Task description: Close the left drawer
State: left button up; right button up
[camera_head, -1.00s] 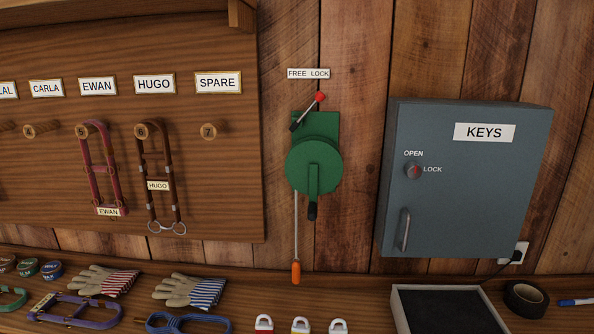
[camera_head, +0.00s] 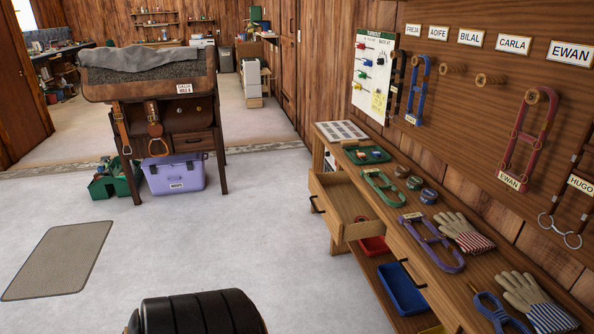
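The left drawer (camera_head: 327,212) of the long wooden bench (camera_head: 443,262) along the right wall is pulled out into the room. Its dark handle (camera_head: 316,205) is on the front panel, which faces left in the picture. The part of its inside that I see looks empty. Another drawer with a dark handle (camera_head: 410,273) sits nearer to me in the same bench and looks shut. Neither of my grippers shows. A black ribbed rounded part at the bottom edge appears to be mine.
A red bin (camera_head: 373,246) and a blue bin (camera_head: 403,290) sit below the drawers. Halters and gloves (camera_head: 464,233) lie on top. A saddle stand (camera_head: 190,120) with a purple box (camera_head: 173,174) stands left. The floor (camera_head: 240,235) between is clear, with a flat mat (camera_head: 60,260).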

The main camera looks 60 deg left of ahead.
aim_at(339, 200)
jog(key=u, duration=1.85)
jog(key=i, duration=0.1)
